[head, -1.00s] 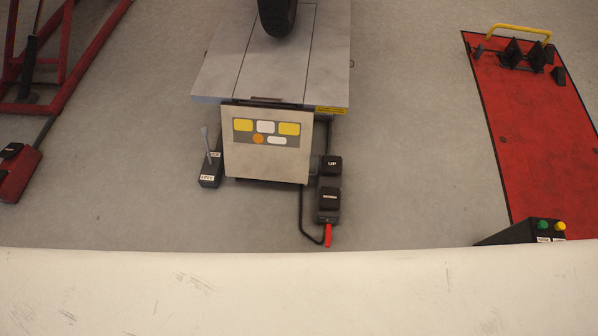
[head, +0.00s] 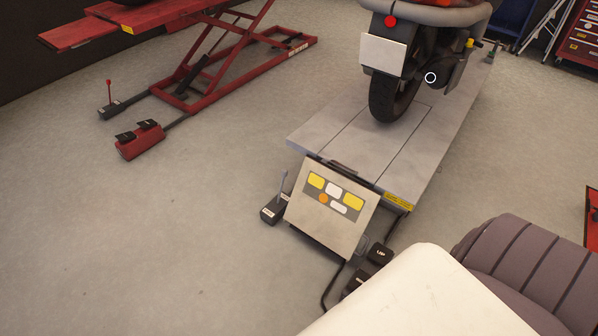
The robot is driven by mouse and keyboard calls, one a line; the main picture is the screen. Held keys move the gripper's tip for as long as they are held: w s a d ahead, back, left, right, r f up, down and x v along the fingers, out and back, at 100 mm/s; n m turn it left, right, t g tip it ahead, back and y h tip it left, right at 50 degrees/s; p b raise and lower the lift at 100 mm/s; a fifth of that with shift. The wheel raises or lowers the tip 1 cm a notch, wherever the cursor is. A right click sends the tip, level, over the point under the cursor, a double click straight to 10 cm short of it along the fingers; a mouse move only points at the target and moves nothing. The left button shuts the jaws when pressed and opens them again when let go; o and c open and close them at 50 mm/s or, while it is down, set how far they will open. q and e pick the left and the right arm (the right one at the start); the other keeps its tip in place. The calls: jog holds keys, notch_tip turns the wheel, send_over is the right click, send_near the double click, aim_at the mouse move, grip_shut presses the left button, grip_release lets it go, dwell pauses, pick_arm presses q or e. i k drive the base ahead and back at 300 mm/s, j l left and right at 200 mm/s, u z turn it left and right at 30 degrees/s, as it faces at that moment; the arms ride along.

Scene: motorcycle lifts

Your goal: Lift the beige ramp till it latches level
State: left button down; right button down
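The beige ramp (head: 310,222) hangs down, tilted, from the near end of the grey lift platform (head: 335,135). It carries a panel of yellow, white and orange labels. A motorcycle stands on the platform, its rear wheel (head: 392,97) close to the ramp end. Neither of my grippers is in view.
A lever pedal (head: 271,210) stands left of the ramp and a black foot pedal (head: 380,254) right of it, partly covered by my white body. A raised red lift (head: 210,75) with red pedals (head: 140,139) stands at upper left. The floor at left is clear.

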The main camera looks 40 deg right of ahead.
aim_at(334, 208)
jog(key=l+u, duration=0.15)
jog(key=u, duration=0.35)
jog(key=k+l+u, duration=0.1)
jog(key=u, duration=0.35)
jog(key=k+l+u, duration=0.1)
jog(key=u, duration=0.4)
jog(key=k+u, duration=0.2)
jog(key=u, duration=0.3)
jog(key=k+u, duration=0.15)
jog(key=u, duration=0.3)
jog(key=k+l+u, duration=0.15)
jog(key=k+u, duration=0.7)
jog(key=k+z, duration=0.25)
jog(key=k, duration=0.15)
jog(key=k+l+z, duration=0.25)
jog(key=k+j, duration=0.1)
jog(key=k, duration=0.05)
